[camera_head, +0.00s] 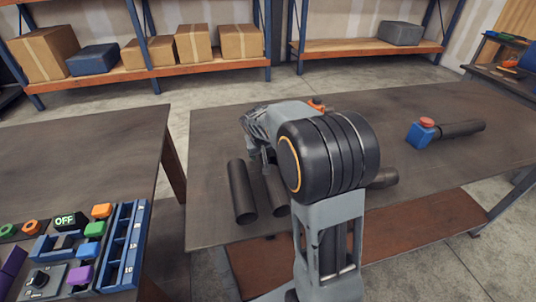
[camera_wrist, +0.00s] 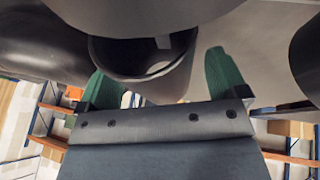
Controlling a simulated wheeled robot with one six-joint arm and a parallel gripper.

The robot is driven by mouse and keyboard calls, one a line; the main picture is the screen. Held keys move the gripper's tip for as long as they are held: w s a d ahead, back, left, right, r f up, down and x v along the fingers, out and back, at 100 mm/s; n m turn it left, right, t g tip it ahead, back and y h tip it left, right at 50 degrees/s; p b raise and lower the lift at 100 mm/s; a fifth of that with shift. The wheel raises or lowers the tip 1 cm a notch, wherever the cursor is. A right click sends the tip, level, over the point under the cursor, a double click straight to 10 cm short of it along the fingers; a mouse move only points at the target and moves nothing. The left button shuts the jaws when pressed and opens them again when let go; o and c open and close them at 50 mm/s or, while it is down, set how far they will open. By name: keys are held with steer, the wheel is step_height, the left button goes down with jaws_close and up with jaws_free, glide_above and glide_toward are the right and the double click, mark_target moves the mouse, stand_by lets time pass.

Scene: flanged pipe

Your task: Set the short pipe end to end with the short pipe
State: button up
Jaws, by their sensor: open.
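Two dark short pipes lie side by side on the table, one at left (camera_head: 241,192) and one (camera_head: 277,192) partly under my gripper (camera_head: 262,158). In the wrist view, the hollow open end of a dark pipe (camera_wrist: 130,58) shows between the two green finger pads of my gripper (camera_wrist: 160,72). The fingers are open, with a visible gap at the right pad; contact at the left pad is unclear. Another dark pipe (camera_head: 385,178) is mostly hidden behind my arm. Which two are the task's pipes cannot be told.
A blue box with a red button (camera_head: 422,133) stands by another dark pipe (camera_head: 463,128) at the table's right. A second table (camera_head: 75,150) at left holds a blue tray (camera_head: 122,245) and small coloured parts.

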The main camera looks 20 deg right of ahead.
steer(key=shift+f, duration=0.1)
steer(key=shift+c, duration=0.2)
steer(key=c, duration=1.1)
steer(key=shift+c, duration=0.9)
steer(key=shift+r, duration=0.2)
